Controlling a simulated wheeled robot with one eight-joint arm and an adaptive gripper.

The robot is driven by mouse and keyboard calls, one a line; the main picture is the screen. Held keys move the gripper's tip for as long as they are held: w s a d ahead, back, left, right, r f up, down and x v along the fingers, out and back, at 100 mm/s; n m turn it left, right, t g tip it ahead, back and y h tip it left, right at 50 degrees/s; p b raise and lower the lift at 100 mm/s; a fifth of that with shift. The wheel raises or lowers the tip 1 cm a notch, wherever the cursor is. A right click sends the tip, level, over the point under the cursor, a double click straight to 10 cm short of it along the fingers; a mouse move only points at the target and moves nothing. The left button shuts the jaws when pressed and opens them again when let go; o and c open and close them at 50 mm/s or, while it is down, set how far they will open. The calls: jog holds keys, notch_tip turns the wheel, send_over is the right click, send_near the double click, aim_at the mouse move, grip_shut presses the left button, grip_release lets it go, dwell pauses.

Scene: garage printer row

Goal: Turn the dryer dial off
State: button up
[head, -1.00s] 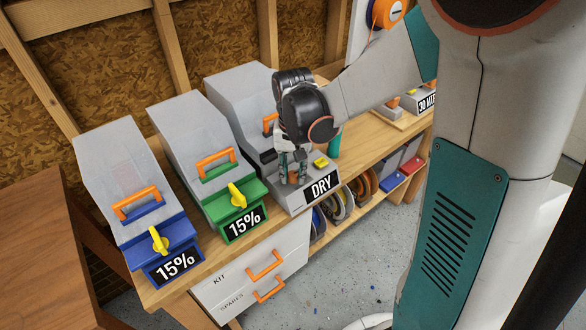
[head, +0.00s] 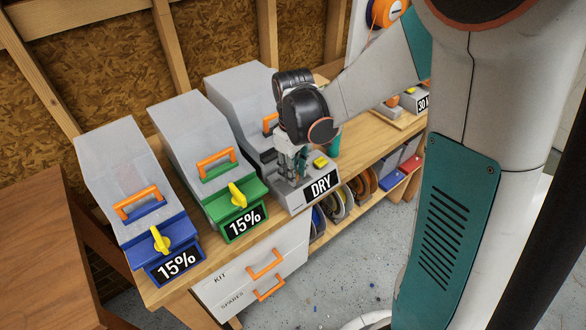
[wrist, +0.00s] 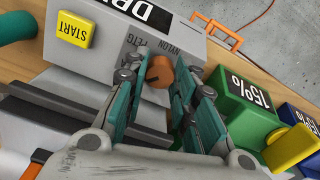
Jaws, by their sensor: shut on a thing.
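The grey dryer front panel (head: 290,202) carries a DRY label (head: 320,185) and a yellow START button (head: 320,162); the button also shows in the wrist view (wrist: 73,29). The orange dial (wrist: 159,75) sits on this panel, with NYLON and PETG printed beside it. A dark mark shows on the dial. My gripper (head: 292,176) points down at the panel and is shut on the dial, with one teal finger on each side in the wrist view (wrist: 160,82). In the head view the fingers mostly hide the dial.
Left of the dryer stand a green-fronted box (head: 232,208) and a blue-fronted box (head: 155,250), each with a yellow knob, an orange handle and a 15% label. A teal cylinder (wrist: 18,26) is near the START button. Drawers (head: 240,285) with orange handles are below.

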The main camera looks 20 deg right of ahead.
jog(key=n, duration=0.4)
jog(key=shift+n, duration=2.2)
jog(key=o, duration=1.1)
jog(key=shift+r, duration=0.1)
notch_tip(320, 180, up, 12)
jog(key=shift+f, duration=0.1)
